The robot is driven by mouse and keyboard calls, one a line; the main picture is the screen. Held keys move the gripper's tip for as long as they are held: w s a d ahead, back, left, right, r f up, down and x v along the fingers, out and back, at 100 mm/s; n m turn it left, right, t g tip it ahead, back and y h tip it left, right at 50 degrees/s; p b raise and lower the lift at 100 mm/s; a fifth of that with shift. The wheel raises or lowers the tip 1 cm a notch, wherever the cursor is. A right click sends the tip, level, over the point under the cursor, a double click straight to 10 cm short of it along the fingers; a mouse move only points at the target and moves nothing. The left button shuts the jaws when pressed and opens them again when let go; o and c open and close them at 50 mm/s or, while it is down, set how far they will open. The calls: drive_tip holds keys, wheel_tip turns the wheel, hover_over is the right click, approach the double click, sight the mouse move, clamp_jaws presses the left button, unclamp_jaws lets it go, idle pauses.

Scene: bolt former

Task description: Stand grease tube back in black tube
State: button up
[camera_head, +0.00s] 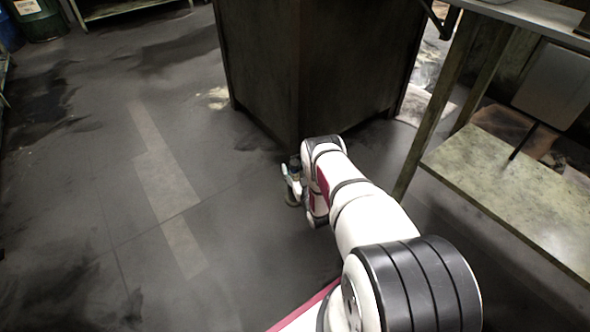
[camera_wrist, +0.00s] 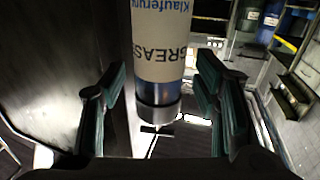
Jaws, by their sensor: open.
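My gripper (camera_wrist: 163,95) is open, with one finger pad on each side of the tube and a visible gap on both sides. In the head view my gripper (camera_head: 291,182) is small, low beside the dark cabinet's near corner, and the tube cannot be made out clearly. I cannot make out the black tube in either view.
A large dark cabinet (camera_head: 300,60) stands right behind my gripper. A workbench with a lower shelf (camera_head: 515,195) is at the right. The floor (camera_head: 90,200) to the left is open. Drums (camera_head: 38,18) stand at the far left.

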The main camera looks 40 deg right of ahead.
drive_tip(key=v, duration=1.2)
